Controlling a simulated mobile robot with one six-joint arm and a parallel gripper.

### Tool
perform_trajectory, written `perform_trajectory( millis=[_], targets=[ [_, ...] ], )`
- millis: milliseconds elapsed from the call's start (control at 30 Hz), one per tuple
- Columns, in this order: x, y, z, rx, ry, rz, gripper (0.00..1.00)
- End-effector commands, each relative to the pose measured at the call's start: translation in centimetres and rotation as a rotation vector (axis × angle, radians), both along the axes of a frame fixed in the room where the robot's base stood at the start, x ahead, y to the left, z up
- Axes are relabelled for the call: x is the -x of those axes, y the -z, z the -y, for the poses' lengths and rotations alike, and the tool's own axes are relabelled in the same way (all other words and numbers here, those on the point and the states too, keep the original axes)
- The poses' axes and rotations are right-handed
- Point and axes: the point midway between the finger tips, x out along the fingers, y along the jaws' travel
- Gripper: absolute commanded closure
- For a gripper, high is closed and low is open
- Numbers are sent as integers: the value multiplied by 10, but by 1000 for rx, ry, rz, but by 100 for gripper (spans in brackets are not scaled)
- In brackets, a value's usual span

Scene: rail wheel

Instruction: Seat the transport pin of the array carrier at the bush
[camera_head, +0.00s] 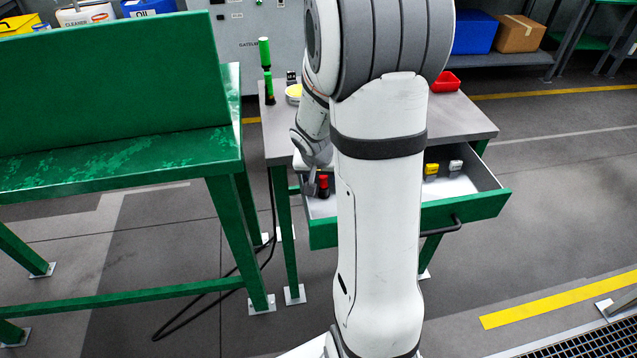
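My arm fills the middle of the view and hides much of the workbench. My gripper (317,188) points down into the left end of an open drawer (459,209). It is right beside a small red and black piece (324,184) in that drawer. The fingers are small and partly hidden, so I cannot tell whether they are open or touch the piece. I cannot make out the transport pin, the array carrier or the bush with certainty.
A yellow piece (431,170) and a grey piece (455,167) lie in the drawer's right side. A green bench (120,165) stands left.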

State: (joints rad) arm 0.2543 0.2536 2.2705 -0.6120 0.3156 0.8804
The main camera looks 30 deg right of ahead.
Motion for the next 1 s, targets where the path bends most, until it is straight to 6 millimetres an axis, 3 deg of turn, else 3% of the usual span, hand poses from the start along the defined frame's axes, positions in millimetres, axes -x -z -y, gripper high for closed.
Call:
perform_trajectory(
  millis=[467, 767, 1000],
  targets=[
    [0, 0, -1, 0, -2, 0, 100],
    [0, -3, -1, 0, -2, 1, 100],
    [-1, -44, -1, 2, -1, 6, 100]
  ],
)
